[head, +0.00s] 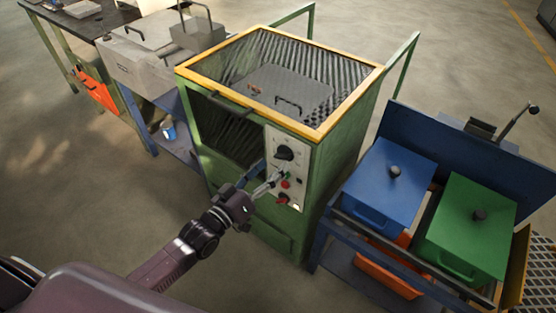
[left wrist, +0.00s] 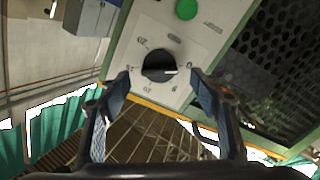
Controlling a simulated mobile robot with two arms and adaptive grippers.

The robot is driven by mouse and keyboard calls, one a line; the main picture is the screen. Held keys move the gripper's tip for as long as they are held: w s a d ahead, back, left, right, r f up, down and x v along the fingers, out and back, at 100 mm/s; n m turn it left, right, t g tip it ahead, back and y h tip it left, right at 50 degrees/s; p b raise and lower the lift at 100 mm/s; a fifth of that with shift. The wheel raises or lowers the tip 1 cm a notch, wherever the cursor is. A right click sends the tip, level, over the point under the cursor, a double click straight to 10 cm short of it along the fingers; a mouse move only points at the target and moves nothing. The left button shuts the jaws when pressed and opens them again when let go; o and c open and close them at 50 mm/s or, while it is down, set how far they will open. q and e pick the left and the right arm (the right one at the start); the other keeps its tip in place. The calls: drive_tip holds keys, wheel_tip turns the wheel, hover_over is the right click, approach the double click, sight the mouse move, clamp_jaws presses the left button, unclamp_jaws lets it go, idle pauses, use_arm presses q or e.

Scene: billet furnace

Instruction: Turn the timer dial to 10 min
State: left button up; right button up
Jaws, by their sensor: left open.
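The timer dial (head: 284,153) is a round black knob on the pale control panel at the front right of the green furnace. In the left wrist view the dial (left wrist: 158,66) shows a white pointer mark toward the right of the picture. Printed numbers ring it, small and turned over. My left gripper (head: 271,176) is open in front of the panel, just below the dial in the head view. In the left wrist view its two fingers (left wrist: 160,82) stand either side of the dial, apart from it. My right gripper is out of view.
Below the dial are a green button (left wrist: 186,9) and a red button (head: 285,184). The furnace (head: 340,135) has a yellow top rim and a dark front opening. A rack with blue (head: 385,185) and green (head: 470,225) lidded boxes stands at right.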

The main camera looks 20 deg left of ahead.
sight(280, 159)
use_arm(q)
drive_tip(key=x, duration=0.2)
drive_tip(key=shift+w+d, duration=0.15)
drive_tip(key=shift+w, duration=0.1)
drive_tip(key=shift+w+d, duration=0.2)
drive_tip(key=shift+w, duration=0.3)
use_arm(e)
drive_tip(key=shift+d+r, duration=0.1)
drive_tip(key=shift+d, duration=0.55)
use_arm(q)
drive_tip(key=c, duration=1.2)
drive_tip(key=shift+o, duration=0.2)
